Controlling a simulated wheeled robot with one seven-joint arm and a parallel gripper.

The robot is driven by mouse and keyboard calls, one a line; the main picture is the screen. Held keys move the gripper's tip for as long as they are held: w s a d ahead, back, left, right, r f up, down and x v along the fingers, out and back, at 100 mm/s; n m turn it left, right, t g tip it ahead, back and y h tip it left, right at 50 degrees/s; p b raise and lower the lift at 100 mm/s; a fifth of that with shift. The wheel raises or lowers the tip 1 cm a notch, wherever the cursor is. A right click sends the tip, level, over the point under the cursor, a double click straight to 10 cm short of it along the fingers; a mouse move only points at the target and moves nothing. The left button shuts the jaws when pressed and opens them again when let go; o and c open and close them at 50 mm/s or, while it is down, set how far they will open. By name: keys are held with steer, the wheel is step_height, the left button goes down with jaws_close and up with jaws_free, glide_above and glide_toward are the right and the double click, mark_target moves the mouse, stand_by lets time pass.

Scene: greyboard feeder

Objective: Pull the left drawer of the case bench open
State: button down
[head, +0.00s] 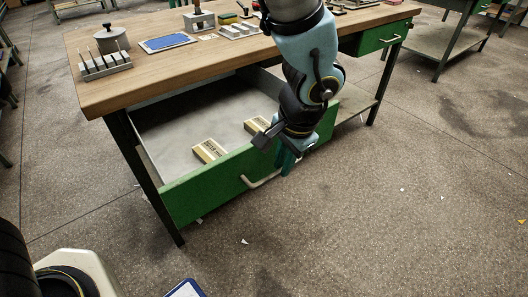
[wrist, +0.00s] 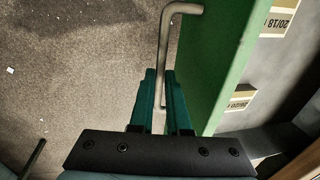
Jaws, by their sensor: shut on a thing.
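The left drawer (head: 208,191) of the case bench has a green front and stands well out from under the wooden top, so its grey inside shows. Its pale bar handle (head: 262,180) is on the front face, and its bent end shows in the wrist view (wrist: 170,28). My gripper (head: 287,160) is at the right part of the handle. In the wrist view its teal fingers (wrist: 160,82) are closed around the bar, beside the green front (wrist: 222,60). The handle's far end is hidden by my gripper.
Two small labelled boxes (head: 209,150) (head: 257,125) lie in the drawer. The wooden bench top (head: 150,72) carries a pot (head: 111,39), a blue pad (head: 167,42) and small tools. A second green drawer (head: 381,37) is at the right. The floor in front is mostly clear.

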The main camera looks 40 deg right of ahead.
steer(key=shift+s+a+b, duration=0.15)
steer(key=shift+s+b, duration=0.05)
steer(key=shift+s, duration=0.85)
steer(key=shift+s+a+b, duration=0.1)
steer(key=shift+s+b, duration=0.1)
steer(key=shift+s, duration=0.8)
steer(key=c, duration=0.9)
jaws_free()
steer(key=shift+r, duration=0.1)
steer(key=r, duration=0.3)
steer(key=s+r, duration=0.1)
steer(key=r, duration=0.3)
steer(key=s+r+p, duration=0.1)
steer(key=r, duration=0.2)
steer(key=shift+a+r, duration=0.1)
steer(key=shift+r, duration=0.1)
steer(key=shift+w, duration=0.1)
